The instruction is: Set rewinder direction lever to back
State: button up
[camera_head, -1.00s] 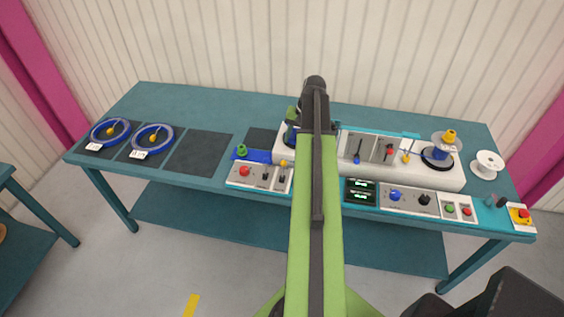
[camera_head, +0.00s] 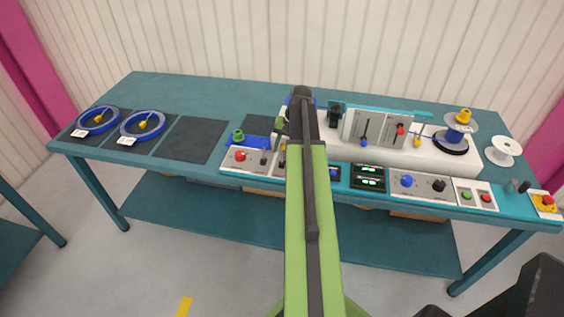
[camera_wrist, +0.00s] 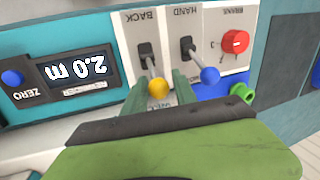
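The yellow-knobbed lever (camera_wrist: 158,88) rises from a dark slot in a white plate (camera_wrist: 135,22) marked BACK at the slot's top end in the wrist view. Its knob leans toward the picture's bottom, away from that word. My gripper (camera_wrist: 158,92) has its two green fingers apart, one on each side of the yellow knob. I cannot tell whether either finger touches it. A second lever with a blue knob (camera_wrist: 210,75), on the plate marked HAND, stands just right of the right finger. In the head view my arm hides the gripper and most of this lever.
A red brake knob (camera_wrist: 235,41) and a green knob (camera_wrist: 241,93) sit to the right in the wrist view. A display reading 2.0 m (camera_wrist: 80,68) is on the left. In the head view, two blue reels (camera_head: 143,125) lie left and a white machine (camera_head: 470,166) stands right.

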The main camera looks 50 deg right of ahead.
jog(key=shift+b+x, duration=0.5)
jog(key=shift+x, duration=0.7)
jog(key=shift+r, duration=0.1)
grip_shut()
